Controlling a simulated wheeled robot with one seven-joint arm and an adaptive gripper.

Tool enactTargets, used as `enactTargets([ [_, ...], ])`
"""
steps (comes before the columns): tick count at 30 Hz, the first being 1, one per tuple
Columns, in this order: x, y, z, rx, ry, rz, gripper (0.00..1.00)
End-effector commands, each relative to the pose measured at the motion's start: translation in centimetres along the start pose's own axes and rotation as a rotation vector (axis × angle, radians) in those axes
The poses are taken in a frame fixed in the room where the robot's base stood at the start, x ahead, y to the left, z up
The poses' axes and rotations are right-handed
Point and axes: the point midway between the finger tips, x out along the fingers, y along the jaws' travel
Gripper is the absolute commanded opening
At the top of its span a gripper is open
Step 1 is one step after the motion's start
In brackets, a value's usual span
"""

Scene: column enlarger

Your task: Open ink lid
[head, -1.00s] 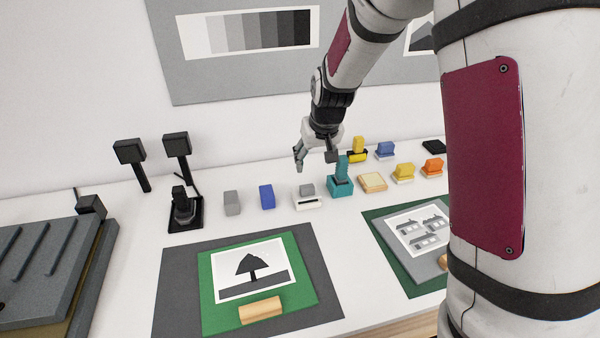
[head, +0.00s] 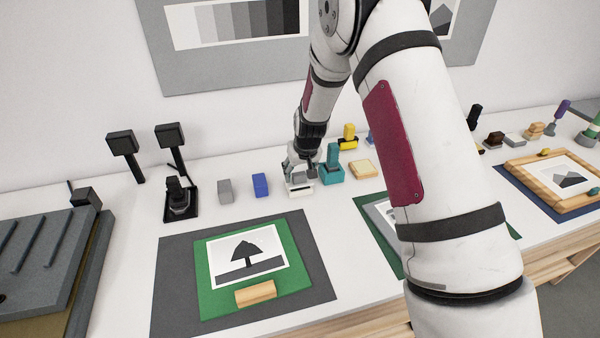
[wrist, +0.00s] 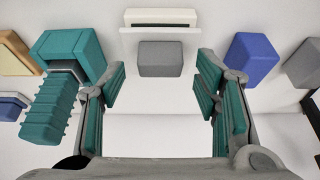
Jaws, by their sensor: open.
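A small white box (wrist: 130,45) with a grey block (wrist: 160,58) on it, perhaps the ink lid and its knob, is at the top middle of the wrist view. In the head view the white box (head: 300,191) stands on the table, its top partly hidden by my gripper (head: 302,165). My gripper (wrist: 162,80) is open, its teal-padded fingers on either side of the grey block in the wrist view. I see no contact, and the height gap is hard to judge.
A teal block with a ribbed handle (head: 332,170) stands close on the right in the head view. A blue block (head: 260,185) and a grey block (head: 225,191) stand to the left. In front lies a green board (head: 290,265) with a tree print.

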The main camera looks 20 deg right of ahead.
Motion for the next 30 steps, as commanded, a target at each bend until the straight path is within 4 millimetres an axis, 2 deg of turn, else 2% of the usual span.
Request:
enactTargets([
  [6,1.17,-0.01,0.03,0.001,0.0,0.0,0.57],
  [14,1.23,-0.02,0.01,0.001,0.0,0.0,0.57],
  [21,1.21,-0.02,0.01,0.001,0.0,0.0,0.02],
  [22,1.21,-0.02,0.02,0.001,0.0,0.0,0.0],
  [30,1.22,0.43,-0.19,0.002,-0.014,0.0,0.0],
])
